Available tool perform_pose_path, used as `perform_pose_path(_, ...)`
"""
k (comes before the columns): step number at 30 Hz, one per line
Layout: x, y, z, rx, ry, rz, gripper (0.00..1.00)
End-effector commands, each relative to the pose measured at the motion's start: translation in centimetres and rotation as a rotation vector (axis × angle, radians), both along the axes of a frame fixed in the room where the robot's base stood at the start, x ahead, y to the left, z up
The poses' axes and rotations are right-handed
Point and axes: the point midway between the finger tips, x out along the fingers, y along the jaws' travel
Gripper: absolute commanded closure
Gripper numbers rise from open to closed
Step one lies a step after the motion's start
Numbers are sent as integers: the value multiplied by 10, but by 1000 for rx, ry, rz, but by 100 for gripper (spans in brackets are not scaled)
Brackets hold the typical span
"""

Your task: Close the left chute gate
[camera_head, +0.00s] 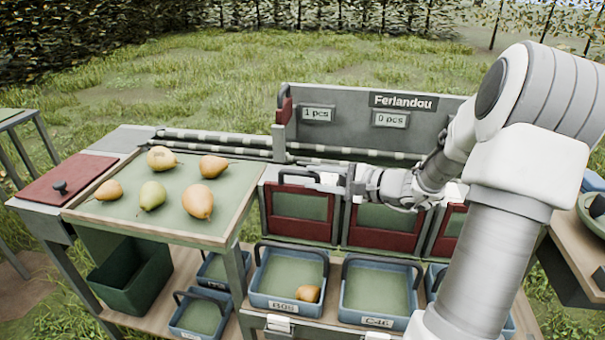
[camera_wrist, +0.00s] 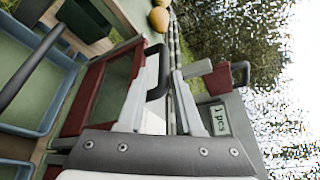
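The left chute gate (camera_head: 300,231) is a red-framed panel with a green middle, above the left blue bin. Its dark bar handle (camera_head: 298,173) stands at the top edge. In the wrist view the gate's red frame (camera_wrist: 82,98) is at left, and the dark handle (camera_wrist: 157,78) shows between the finger ends, closer to the left finger. My gripper (camera_head: 352,181) is just right of the handle in the head view. In the wrist view my gripper (camera_wrist: 163,82) has its fingers spread apart. I cannot tell whether the handle is touched. Whether the gate is fully down is unclear.
A blue bin (camera_head: 275,300) marked B09 holds one pear (camera_head: 307,293); the C-46 bin (camera_head: 380,318) looks empty. Several pears lie on the sorting tray (camera_head: 150,226) at left. A grey back panel (camera_head: 350,133) reads "1 pcs" and "0 pcs" behind the gates.

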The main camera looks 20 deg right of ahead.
Motion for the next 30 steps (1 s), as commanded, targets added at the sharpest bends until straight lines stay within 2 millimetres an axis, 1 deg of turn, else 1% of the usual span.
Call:
perform_pose_path(1,-12,-9,5,-1,3,-5,68)
perform_pose_path(9,-63,-46,19,1,1,-4,68)
perform_pose_path(12,-78,-56,23,3,1,-3,68)
perform_pose_path(15,-89,-63,25,2,0,-1,68)
perform_pose_path(21,-100,-70,27,2,0,1,68)
perform_pose_path(30,-100,-70,27,3,0,2,68)
